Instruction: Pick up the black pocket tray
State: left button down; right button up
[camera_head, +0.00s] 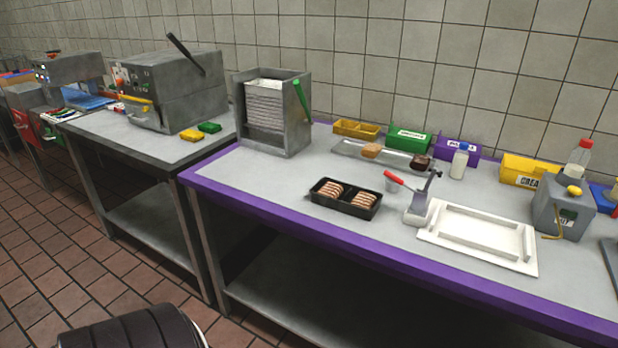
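The black pocket tray (343,208) sits flat on the purple-edged counter (290,190), near its front edge and left of the white tray. It has two pockets, each with a pinkish-brown sliced food piece, one on the left (328,190) and one on the right (364,201). Neither of my grippers is in view, so nothing is seen touching the tray. A dark rounded part at the bottom left looks like part of my own body.
A grey dispenser (420,210) with a red handle stands right of the tray, beside the white tray (481,264). A metal rack (244,110) of stacked sheets stands behind left. Bottles, colored bins and a grey container (562,213) line the back and right. Counter left of the tray is clear.

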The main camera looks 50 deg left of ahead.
aim_at(342, 203)
jog(key=u, duration=1.35)
jog(key=i+j+z, duration=0.2)
jog(key=j, duration=0.2)
jog(key=k, duration=0.05)
